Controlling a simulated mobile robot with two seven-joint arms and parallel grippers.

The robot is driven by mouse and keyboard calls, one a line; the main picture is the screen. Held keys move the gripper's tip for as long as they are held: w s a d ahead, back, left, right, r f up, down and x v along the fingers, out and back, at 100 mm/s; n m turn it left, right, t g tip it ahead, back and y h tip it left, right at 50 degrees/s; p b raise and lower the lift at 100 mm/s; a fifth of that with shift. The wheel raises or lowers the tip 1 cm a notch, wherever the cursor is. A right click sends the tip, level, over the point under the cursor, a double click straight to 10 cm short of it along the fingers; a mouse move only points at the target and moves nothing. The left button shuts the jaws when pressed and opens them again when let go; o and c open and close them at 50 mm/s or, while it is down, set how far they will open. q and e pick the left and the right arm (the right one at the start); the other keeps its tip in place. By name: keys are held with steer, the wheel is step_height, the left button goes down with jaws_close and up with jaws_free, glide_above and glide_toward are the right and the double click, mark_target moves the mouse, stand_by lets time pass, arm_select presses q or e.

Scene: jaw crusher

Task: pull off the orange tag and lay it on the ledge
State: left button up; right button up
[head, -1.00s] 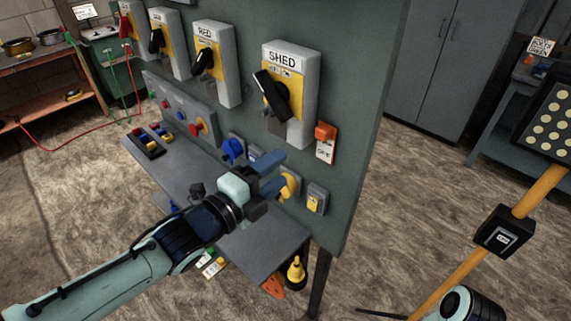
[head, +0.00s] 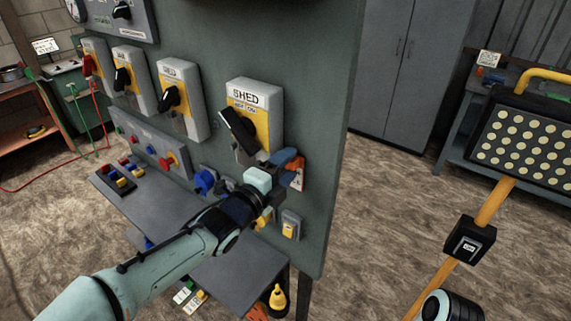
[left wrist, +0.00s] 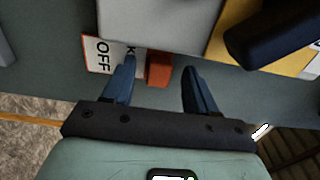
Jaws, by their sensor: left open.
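The orange tag (head: 299,162) hangs on the front of the grey-green panel, to the right of the SHED switch box, with a white card at it. In the left wrist view the tag (left wrist: 159,69) shows as an orange-red block between the two blue fingers, just beyond their tips, beside a white card reading OFF. My left gripper (head: 291,160) is open, close in front of the tag and partly hiding it. Whether a finger touches it I cannot tell. The ledge (head: 150,206) is the grey shelf below, along the panel. My right gripper is not in view.
The SHED switch box (head: 268,97) stands out from the panel just left of the tag. A small box with a yellow face (head: 289,228) is below the tag. A lamp on a yellow pole (head: 496,195) stands at right.

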arm_select(q)
jaws_close()
stand_by(0.4)
steer(key=shift+b+v, duration=0.8)
steer(key=shift+v, duration=0.5)
steer(key=shift+b+v, duration=0.45)
steer(key=shift+v, duration=0.8)
steer(key=shift+w, duration=0.1)
